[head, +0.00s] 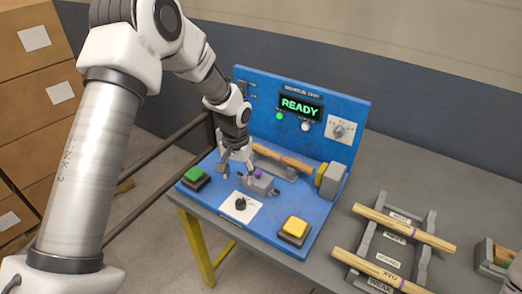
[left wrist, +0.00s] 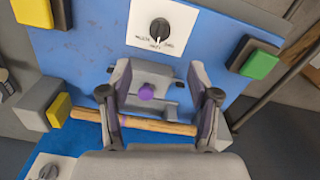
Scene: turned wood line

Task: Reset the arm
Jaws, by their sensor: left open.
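My left gripper (head: 238,170) is open above the blue machine panel (head: 262,222), close over a grey block with a purple knob (head: 258,173). In the left wrist view, the open fingers (left wrist: 160,88) stand on either side of the purple knob (left wrist: 146,91), and nothing is held between them. A wooden rod (head: 285,160) lies across the machine behind the block, toward a grey housing with a yellow end (head: 325,178). The display (head: 299,106) reads READY in green, with a green lamp beneath it. My right gripper is not in view.
A green button (head: 195,176), a black dial (head: 240,204) and a yellow button (head: 295,228) line the panel's front. A grey rack (head: 420,270) with two wooden rods stands at right. Cardboard boxes (head: 35,95) are stacked at left. Grey table is bare between panel and rack.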

